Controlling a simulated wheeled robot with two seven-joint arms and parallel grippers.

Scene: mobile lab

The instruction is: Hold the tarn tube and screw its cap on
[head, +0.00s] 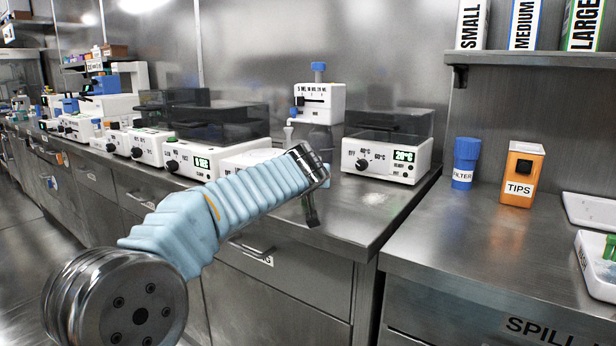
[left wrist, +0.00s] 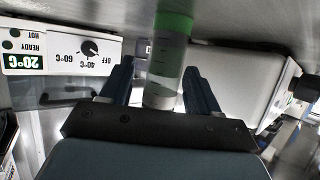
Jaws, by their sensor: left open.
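A clear tube (left wrist: 163,72) with dark marks stands between the fingers of my left gripper (left wrist: 158,66) in the left wrist view. It has a green part (left wrist: 173,25) at the picture's top; I cannot tell whether that is a cap or contents. That view is upside down. The fingers are apart on either side of the tube. In the head view my left gripper (head: 311,212) is at the bench's front edge, and the tube cannot be made out there. No label reading tarn and no loose cap can be made out. My right gripper is out of view.
A heater reading 20°C (head: 385,158) stands behind the gripper, beside a white dispenser (head: 318,104). A blue filter bottle (head: 464,165) and orange tips box (head: 520,176) stand on the right bench. A white rack (head: 596,270) with a green-topped item sits at the right edge.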

